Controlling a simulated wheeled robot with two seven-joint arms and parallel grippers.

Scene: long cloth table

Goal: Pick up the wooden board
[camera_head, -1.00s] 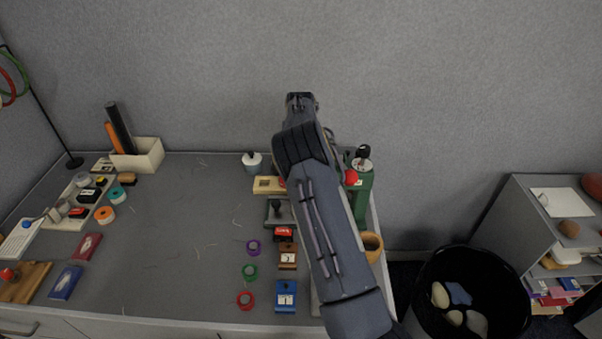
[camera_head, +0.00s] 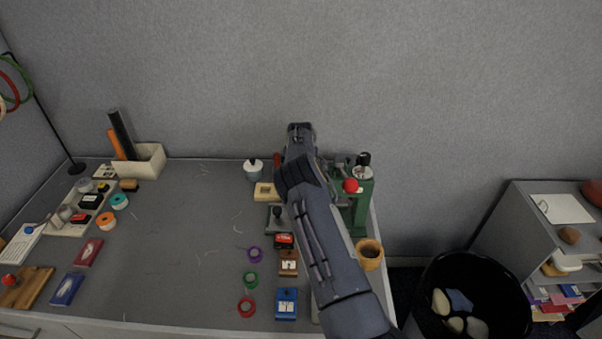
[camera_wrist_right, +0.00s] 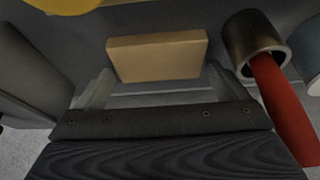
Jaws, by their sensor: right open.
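In the right wrist view a plain tan wooden board (camera_wrist_right: 157,58), seen as a small thick slab, sits between and beyond the fingertips of my right gripper (camera_wrist_right: 158,82). The fingers are open, one at each side of it; I cannot tell whether either touches it. In the head view my right forearm and wrist (camera_head: 300,150) reach over the right part of the table and hide the fingers and that slab. A brown wooden board (camera_head: 27,287) with a red-topped item lies at the far left front. My left gripper is not in view.
In the wrist view a dark cup (camera_wrist_right: 250,42) with a red handle (camera_wrist_right: 285,110) stands close by the right finger. In the head view a green device (camera_head: 362,195), a wooden cup (camera_head: 369,254) and stamps crowd my arm. The table's middle (camera_head: 180,230) is mostly clear.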

